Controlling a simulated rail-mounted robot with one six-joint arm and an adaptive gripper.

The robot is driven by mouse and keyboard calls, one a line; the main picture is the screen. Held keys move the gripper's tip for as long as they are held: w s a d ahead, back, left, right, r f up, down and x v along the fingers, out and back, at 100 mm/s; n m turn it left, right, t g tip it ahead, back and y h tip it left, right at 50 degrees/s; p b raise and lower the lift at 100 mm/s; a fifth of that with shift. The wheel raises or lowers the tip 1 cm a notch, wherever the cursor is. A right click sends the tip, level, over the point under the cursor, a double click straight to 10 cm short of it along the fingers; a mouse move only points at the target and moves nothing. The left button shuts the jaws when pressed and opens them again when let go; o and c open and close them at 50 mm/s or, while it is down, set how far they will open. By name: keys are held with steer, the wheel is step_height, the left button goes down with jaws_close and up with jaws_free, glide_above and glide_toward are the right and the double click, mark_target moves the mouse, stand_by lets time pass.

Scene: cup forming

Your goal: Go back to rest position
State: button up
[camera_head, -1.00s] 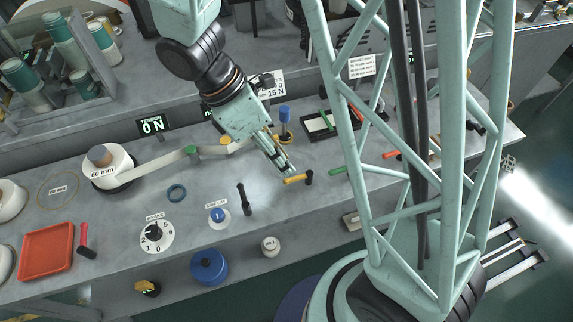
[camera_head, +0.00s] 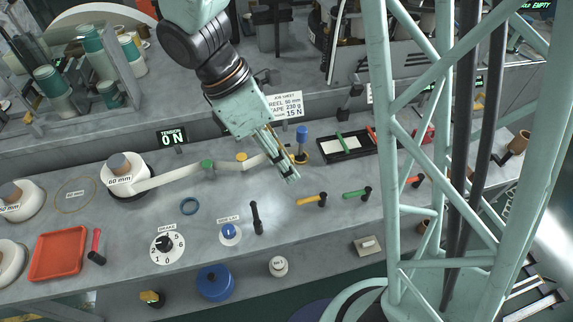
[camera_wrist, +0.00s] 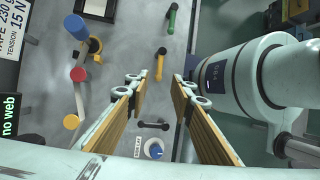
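My gripper (camera_head: 293,178) hangs over the middle of the bench in the head view, pointing down and to the right. It is above and to the left of the yellow-handled lever (camera_head: 312,200) and apart from it. In the wrist view my gripper (camera_wrist: 160,82) has its two fingers spread, with nothing between them. The yellow lever (camera_wrist: 158,64) shows beyond the fingertips on the bench surface. My arm reaches in from the top of the head view.
On the bench (camera_head: 140,220) stand a 60 mm reel (camera_head: 128,178) with a white web, a blue-topped post (camera_head: 302,134), a black lever (camera_head: 257,218), a brake dial (camera_head: 166,246), a red tray (camera_head: 57,255) and a green lever (camera_head: 357,194).

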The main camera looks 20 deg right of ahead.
stand_by(0.4)
steer(key=s+d+r+m+t+y, duration=0.2)
steer(key=s+d+r+m+t, duration=0.1)
steer(key=s+r+m, duration=0.4)
steer(key=s+d+r+m+t+y, duration=0.2)
steer(key=s+r+m, duration=0.5)
steer(key=r, duration=0.9)
steer(key=shift+s+d+r+m+t, duration=0.2)
steer(key=shift+d+m+t, duration=0.55)
steer(key=shift+m, duration=1.15)
